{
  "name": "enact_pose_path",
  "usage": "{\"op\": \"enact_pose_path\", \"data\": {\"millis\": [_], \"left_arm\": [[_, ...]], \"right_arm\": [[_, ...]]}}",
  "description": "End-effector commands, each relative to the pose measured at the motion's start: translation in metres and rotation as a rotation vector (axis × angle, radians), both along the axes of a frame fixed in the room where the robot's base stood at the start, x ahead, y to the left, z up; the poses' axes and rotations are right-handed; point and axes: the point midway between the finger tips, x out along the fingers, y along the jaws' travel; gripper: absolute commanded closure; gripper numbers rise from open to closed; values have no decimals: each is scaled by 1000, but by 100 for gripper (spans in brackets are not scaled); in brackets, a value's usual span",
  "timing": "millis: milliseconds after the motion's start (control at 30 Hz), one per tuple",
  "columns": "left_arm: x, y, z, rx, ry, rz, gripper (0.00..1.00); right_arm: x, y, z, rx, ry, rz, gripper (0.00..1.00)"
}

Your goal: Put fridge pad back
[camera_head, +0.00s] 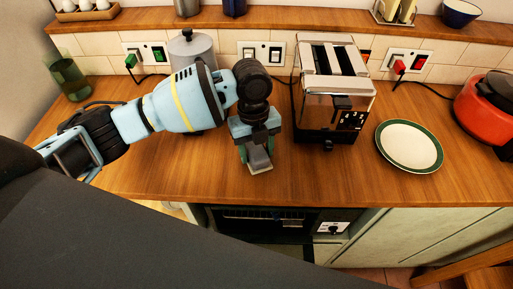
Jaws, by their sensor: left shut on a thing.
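My left gripper (257,149) reaches in from the left over the wooden counter and points down. It is shut on a small light-grey piece (260,166), which may be the fridge pad. The fingers hide part of this piece. It is low, close to the counter top, and I cannot tell whether it touches the wood. No fridge can be made out for certain. My right gripper is not in view.
A toaster (333,95) stands just right of my left gripper, with a green-rimmed plate (409,146) beyond it. A grey canister (191,47) is behind my arm. A red cooker (483,108) is far right. The front middle of the counter (180,175) is clear.

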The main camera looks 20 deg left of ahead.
Motion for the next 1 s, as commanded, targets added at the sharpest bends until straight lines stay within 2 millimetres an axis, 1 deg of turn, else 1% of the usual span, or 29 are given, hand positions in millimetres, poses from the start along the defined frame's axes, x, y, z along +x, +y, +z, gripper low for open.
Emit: {"op": "enact_pose_path", "data": {"millis": [33, 67, 200, 467, 567, 633, 767, 1000], "left_arm": [[0, 0, -2, 0, 1, 0, 69], [0, 0, -2, 0, 1, 0, 45], [0, 0, -2, -1, 1, 0, 27], [0, 0, -1, 0, 0, 0, 26], [0, 0, 2, 0, 0, 0, 26], [1, 0, 9, 0, -1, 0, 26], [4, 2, 29, -1, -3, 0, 26], [10, 6, 77, -1, -3, 0, 26]], "right_arm": [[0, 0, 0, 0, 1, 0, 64], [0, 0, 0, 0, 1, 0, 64], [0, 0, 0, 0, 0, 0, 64], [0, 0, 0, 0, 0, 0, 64], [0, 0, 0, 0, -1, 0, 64], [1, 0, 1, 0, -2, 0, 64], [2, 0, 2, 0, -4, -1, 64], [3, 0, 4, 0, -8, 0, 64]]}}
